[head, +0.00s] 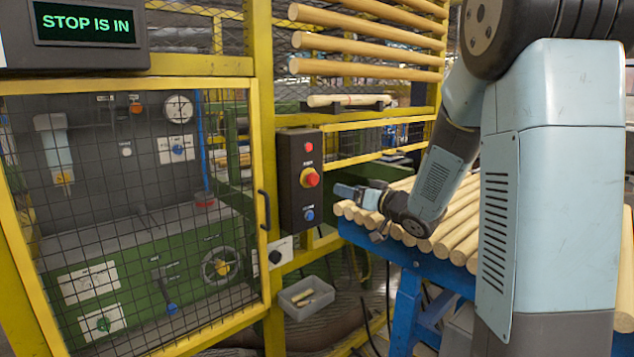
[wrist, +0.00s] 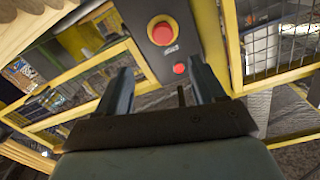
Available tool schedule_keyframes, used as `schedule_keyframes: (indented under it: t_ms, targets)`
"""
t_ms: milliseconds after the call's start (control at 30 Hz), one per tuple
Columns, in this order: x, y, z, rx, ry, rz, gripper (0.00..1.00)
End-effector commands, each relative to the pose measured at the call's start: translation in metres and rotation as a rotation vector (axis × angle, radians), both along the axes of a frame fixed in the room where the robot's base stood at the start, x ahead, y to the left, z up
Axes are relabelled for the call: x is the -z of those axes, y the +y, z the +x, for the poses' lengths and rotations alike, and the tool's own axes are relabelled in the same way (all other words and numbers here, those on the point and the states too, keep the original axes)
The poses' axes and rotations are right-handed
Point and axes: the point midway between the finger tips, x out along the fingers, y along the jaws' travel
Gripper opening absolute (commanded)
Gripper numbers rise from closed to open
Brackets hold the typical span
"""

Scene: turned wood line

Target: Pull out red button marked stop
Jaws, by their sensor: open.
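The red stop button (head: 310,177) is a mushroom head on a yellow ring, on the front of a dark control box (head: 291,200). In the wrist view the red button (wrist: 163,33) shows beyond the fingertips. A smaller red button or lamp (head: 308,147) is above it in the head view and a blue one (head: 309,214) below it. My gripper (head: 345,191) is right of the box, apart from the button. In the wrist view my gripper (wrist: 160,64) has its two fingers spread, with nothing between them. A display (head: 88,25) reads "STOP IS IN".
A yellow-framed mesh door (head: 140,200) stands left of the box. Wooden rods (head: 440,228) lie on a blue stand (head: 405,310) below my arm. More rods (head: 366,40) are racked above. A grey bin (head: 306,298) with short wood pieces is below the box.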

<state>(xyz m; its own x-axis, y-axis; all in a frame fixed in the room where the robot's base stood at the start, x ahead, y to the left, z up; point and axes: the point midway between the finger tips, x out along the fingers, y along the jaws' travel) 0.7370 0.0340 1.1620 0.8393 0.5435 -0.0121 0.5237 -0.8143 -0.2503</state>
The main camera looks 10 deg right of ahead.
Motion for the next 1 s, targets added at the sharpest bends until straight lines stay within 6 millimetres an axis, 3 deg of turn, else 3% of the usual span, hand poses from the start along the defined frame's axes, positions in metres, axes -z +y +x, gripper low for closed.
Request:
schedule_keyframes:
  t_ms: [267,800,1000]
  targets:
    - [0.002,0.013,0.014,-0.025,-0.005,0.014,0.69]
    - [0.002,0.063,0.09,-0.021,-0.004,0.014,0.69]
    - [0.001,0.075,0.108,-0.021,-0.005,0.014,0.69]
